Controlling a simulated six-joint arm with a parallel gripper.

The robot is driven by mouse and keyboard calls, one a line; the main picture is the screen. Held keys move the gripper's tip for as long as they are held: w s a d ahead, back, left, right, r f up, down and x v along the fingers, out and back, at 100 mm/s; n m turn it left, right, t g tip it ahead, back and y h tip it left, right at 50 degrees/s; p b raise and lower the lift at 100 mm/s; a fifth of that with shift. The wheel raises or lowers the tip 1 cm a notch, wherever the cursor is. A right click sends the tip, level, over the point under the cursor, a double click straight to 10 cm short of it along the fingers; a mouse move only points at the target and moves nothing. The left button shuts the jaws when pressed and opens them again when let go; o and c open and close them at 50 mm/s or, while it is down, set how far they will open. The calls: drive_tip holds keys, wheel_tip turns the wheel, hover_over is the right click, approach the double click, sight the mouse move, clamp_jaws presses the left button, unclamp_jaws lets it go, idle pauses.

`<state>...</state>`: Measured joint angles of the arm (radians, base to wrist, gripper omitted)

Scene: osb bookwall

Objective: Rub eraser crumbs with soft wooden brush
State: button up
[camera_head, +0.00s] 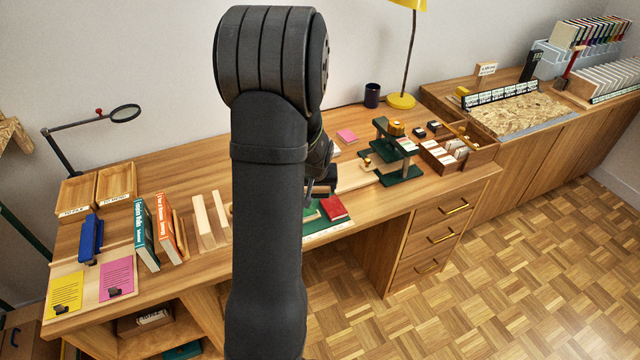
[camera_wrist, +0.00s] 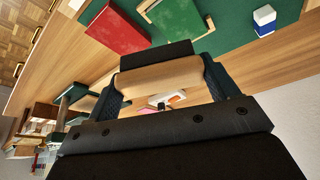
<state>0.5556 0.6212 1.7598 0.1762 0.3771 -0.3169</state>
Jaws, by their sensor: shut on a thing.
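My gripper (camera_wrist: 160,88) is shut on the wooden brush (camera_wrist: 158,84). The brush has a tan wooden body between the two fingers and a dark bristle side facing the green mat (camera_wrist: 232,38). In the wrist view the bristles lie just in front of the mat; I cannot tell whether they touch it. A red book (camera_wrist: 118,27) lies on the mat to the left of the brush, and a white and blue eraser (camera_wrist: 264,18) lies to the right. I cannot make out eraser crumbs. In the head view my arm hides most of the gripper and mat.
The red book also shows in the head view (camera_head: 334,208). A green stand (camera_head: 398,150) and a divided wooden box (camera_head: 458,150) stand to the right. Upright books (camera_head: 146,235) and wooden trays (camera_head: 116,182) are at the left. A yellow lamp (camera_head: 401,100) stands at the back.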

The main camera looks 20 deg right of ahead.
drive_tip(key=a+n+y, duration=0.1)
drive_tip(key=n, duration=0.1)
drive_tip(key=a+n, duration=0.1)
drive_tip(key=n, duration=0.1)
drive_tip(key=shift+s+a+f+y, duration=0.1)
drive_tip(key=shift+a+y, duration=0.15)
drive_tip(key=shift+y, duration=0.15)
drive_tip(key=a+n, duration=0.1)
drive_tip(key=n, duration=0.1)
drive_tip(key=a+n+y, duration=0.1)
drive_tip(key=n, duration=0.1)
drive_tip(key=shift+a+y, duration=0.1)
drive_tip(key=shift+y, duration=0.2)
drive_tip(key=a+n+g+y, duration=0.25)
drive_tip(key=a+n, duration=0.25)
drive_tip(key=n, duration=0.5)
drive_tip(key=shift+s+f, duration=0.1)
drive_tip(key=shift+f, duration=3.25)
drive_tip(key=shift+a+f, duration=0.6)
drive_tip(key=shift+a, duration=0.35)
drive_tip(key=shift+c, duration=0.3)
drive_tip(key=shift+a, duration=3)
drive_tip(key=shift+c, duration=0.4)
drive_tip(key=shift+d, duration=3.95)
drive_tip(key=shift+s, duration=0.7)
drive_tip(key=shift+a, duration=3.75)
drive_tip(key=shift+d, duration=3.9)
wheel_tip(320, 180, up, 3)
drive_tip(key=shift+a+f, duration=0.1)
drive_tip(key=shift+r, duration=2.7)
